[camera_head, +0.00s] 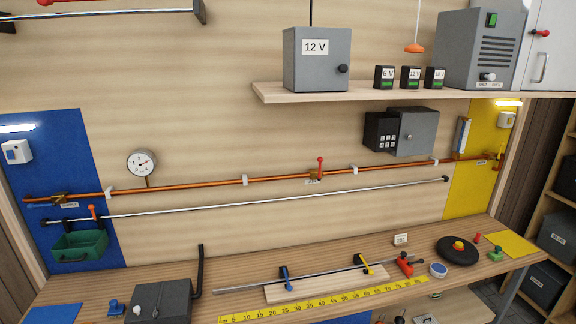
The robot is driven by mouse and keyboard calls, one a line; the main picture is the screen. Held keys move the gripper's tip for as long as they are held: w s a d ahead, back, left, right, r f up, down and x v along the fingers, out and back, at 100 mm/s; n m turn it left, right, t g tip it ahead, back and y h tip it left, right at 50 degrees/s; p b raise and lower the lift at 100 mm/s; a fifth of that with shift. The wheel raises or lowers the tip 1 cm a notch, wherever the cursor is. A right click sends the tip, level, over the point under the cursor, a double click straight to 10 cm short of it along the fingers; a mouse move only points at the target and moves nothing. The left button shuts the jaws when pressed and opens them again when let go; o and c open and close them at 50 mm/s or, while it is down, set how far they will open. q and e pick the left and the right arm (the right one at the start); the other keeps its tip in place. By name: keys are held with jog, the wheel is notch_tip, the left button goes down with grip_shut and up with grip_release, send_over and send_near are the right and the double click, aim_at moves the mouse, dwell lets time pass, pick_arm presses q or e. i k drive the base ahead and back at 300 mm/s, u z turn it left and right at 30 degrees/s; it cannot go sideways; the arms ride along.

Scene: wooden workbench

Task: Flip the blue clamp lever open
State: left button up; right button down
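A small blue clamp lever (286,279) sits on a thin metal rod (325,272) that lies over a pale wooden board (335,285) on the workbench, at the lower middle. It stands up steeply from the rod. The lever is too small for me to tell if it is open or closed. A similar yellow lever (366,266) sits further right on the same rod. Neither of my grippers shows in the head view.
A yellow ruler (320,299) lies along the front of the board. A dark box (160,301) with a black bent bar (199,270) stands left. A red clamp-like part (405,265) and black disc (457,251) are right. The bench between dark box and board is mostly clear.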

aim_at(287, 280)
jog(key=u, duration=0.05)
jog(key=i, duration=1.05)
jog(key=u, duration=0.3)
